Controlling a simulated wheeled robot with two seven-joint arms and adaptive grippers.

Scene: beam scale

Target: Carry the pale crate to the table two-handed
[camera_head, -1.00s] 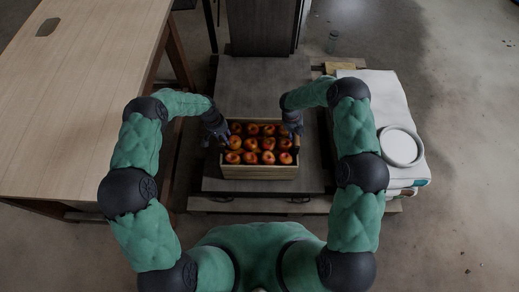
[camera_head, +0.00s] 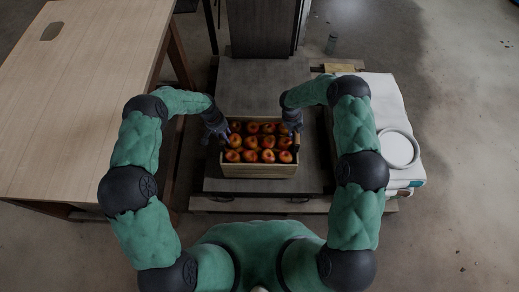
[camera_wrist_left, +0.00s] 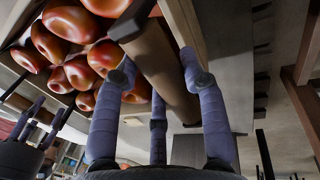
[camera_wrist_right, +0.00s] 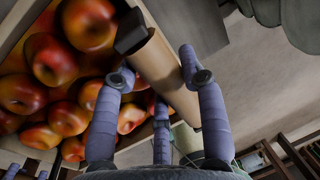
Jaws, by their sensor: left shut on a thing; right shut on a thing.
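The pale crate (camera_head: 258,172) is a wooden box full of red-orange apples (camera_head: 262,142). It appears over the grey platform of the beam scale (camera_head: 262,85), in front of the scale's dark column; whether it touches the platform I cannot tell. My left gripper (camera_head: 221,132) is shut on the crate's left end. In the left wrist view its fingers close around a wooden handle bar (camera_wrist_left: 160,65). My right gripper (camera_head: 292,128) is shut on the right end, and the right wrist view shows its fingers around a similar bar (camera_wrist_right: 165,70).
A wooden table (camera_head: 80,90) stands at the left, its top clear but for a dark slot. White sacks (camera_head: 385,95) with a round white dish (camera_head: 398,149) lie at the right beside the scale. Bare floor lies at the right.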

